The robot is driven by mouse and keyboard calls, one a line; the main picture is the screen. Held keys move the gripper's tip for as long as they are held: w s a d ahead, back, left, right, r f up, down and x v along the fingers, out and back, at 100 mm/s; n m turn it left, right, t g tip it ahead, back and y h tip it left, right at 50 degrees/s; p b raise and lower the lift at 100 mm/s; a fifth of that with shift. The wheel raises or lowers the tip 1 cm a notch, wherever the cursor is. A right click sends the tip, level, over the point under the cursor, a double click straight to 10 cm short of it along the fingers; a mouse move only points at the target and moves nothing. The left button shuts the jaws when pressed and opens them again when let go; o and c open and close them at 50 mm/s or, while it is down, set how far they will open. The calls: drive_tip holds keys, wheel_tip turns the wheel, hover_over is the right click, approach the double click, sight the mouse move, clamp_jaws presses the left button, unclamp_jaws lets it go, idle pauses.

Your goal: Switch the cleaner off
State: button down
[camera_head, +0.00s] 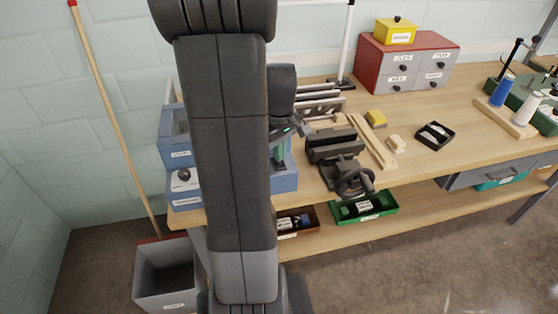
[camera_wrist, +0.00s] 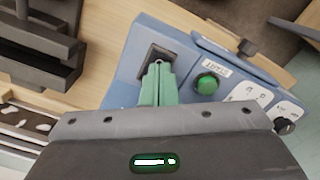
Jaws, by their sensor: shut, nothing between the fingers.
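The cleaner is a blue machine (camera_head: 184,188) at the left end of the bench, partly hidden behind my arm in the head view. Its blue panel (camera_wrist: 130,58) fills the middle of the wrist view. The panel has a black square switch (camera_wrist: 157,54), a round green button (camera_wrist: 207,84) with a label above it that seems to read START, and white labelled plates (camera_wrist: 246,95). My gripper (camera_wrist: 158,66) has green fingers, shut and empty. Its tips overlap the lower part of the black switch in the picture; I cannot tell whether they touch it. It also shows in the head view (camera_head: 279,153).
A dark vise (camera_head: 340,160) stands right of the cleaner. Wooden strips (camera_head: 372,142), a yellow block (camera_head: 376,117) and a black tray (camera_head: 434,135) lie beyond it. A red drawer cabinet (camera_head: 408,65) stands at the back. A grey bin (camera_head: 165,272) is on the floor left.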

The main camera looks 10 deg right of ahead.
sight(280, 164)
drive_tip(key=shift+f+b, duration=0.7)
drive_tip(key=shift+f, duration=0.3)
idle(0.8)
drive_tip(key=shift+r+p, duration=2.9)
drive_tip(key=shift+r, duration=0.7)
drive_tip(key=shift+f, duration=0.1)
wheel_tip(280, 164, down, 7)
drive_tip(key=b, duration=0.6)
